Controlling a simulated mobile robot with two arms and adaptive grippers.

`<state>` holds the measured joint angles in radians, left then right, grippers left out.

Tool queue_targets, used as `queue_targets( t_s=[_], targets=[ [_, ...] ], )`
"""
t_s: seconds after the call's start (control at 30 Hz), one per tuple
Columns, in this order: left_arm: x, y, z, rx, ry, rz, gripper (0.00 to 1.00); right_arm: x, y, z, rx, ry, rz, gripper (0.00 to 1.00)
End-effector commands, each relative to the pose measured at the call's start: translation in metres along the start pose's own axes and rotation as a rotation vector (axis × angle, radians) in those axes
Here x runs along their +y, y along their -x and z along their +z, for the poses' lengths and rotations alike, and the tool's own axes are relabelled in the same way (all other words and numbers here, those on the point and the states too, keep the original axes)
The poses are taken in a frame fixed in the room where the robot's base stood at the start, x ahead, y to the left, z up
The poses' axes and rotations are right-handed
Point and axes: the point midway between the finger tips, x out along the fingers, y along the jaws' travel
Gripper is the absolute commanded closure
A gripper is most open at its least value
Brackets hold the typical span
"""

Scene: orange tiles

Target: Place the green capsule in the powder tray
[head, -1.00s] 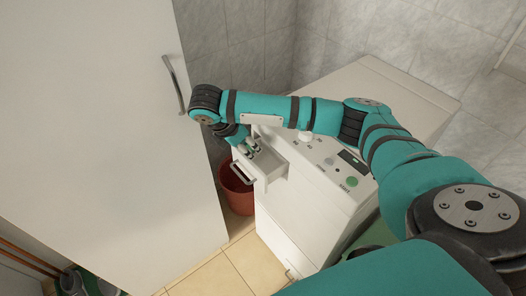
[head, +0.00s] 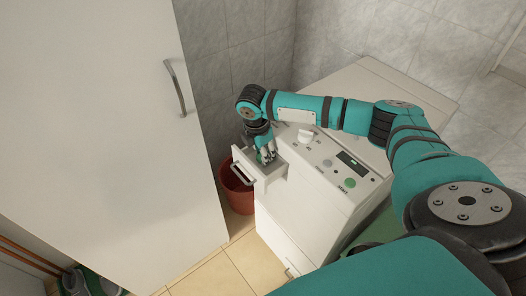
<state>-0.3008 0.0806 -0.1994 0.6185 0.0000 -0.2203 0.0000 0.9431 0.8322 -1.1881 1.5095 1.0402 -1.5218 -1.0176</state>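The powder tray (head: 273,181) is pulled out from the top front of the white washing machine, with a metal handle (head: 241,174) on its front. My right gripper (head: 266,158) points down at the tray, its fingers over the opening. A small green thing, the green capsule (head: 263,157), shows between the fingertips, which appear shut on it. The fingers and wrist hide most of the tray's inside, and I cannot tell whether the capsule touches the tray. My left gripper is not in view.
A red bucket (head: 238,195) stands on the floor below the tray. A tall white cabinet (head: 100,130) closes off the left side.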

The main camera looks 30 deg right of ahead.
Motion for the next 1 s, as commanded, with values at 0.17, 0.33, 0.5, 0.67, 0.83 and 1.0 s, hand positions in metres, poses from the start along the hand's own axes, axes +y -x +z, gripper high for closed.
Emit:
queue_targets(
  t_s=[0.17, 0.33, 0.5, 0.67, 0.83, 1.0],
  targets=[
    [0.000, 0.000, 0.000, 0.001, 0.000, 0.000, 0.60, 0.000, -0.001, 0.000, -0.001, -0.001, -0.001, 0.94],
    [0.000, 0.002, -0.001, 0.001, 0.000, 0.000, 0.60, -0.001, -0.006, -0.001, -0.001, -0.001, -0.002, 0.94],
    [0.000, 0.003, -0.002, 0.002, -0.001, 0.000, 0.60, 0.000, -0.011, -0.002, -0.001, -0.002, -0.001, 0.94],
    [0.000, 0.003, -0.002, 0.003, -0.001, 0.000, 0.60, 0.000, -0.012, -0.002, -0.002, -0.001, 0.000, 0.68],
    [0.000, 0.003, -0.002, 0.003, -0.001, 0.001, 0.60, 0.000, -0.012, -0.002, -0.002, -0.001, 0.000, 0.48],
    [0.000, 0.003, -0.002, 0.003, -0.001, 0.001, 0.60, 0.000, -0.012, -0.002, -0.002, -0.001, 0.000, 0.48]
  ],
)
